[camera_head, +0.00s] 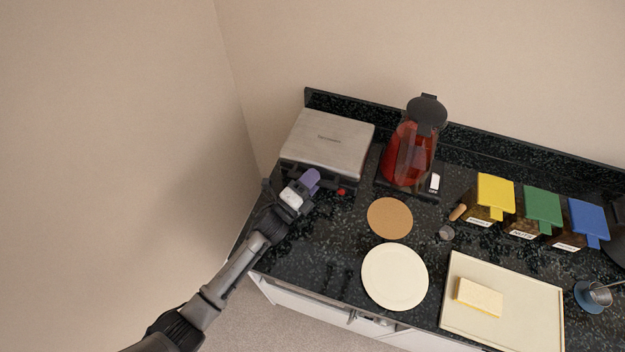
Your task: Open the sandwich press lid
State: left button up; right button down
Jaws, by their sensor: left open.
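The sandwich press (328,138) stands at the back left of the dark counter, against the wall. Its brushed metal lid is down, and a small red part shows at its front edge. My left gripper (306,180) is at the front of the press, by its front edge, with a purple finger pad showing. It is open. I cannot tell whether it touches the press's handle, which the gripper partly hides. My right gripper is not in view.
A blender with a red jug (408,152) stands right of the press. In front are a cork mat (390,218), a white plate (394,277) and a tray (520,302) with a pale yellow block (479,297). Yellow (495,191), green (542,209) and blue (588,218) lidded containers stand at right.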

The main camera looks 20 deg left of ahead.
pick_arm(q)
grip_shut()
dwell(0.5)
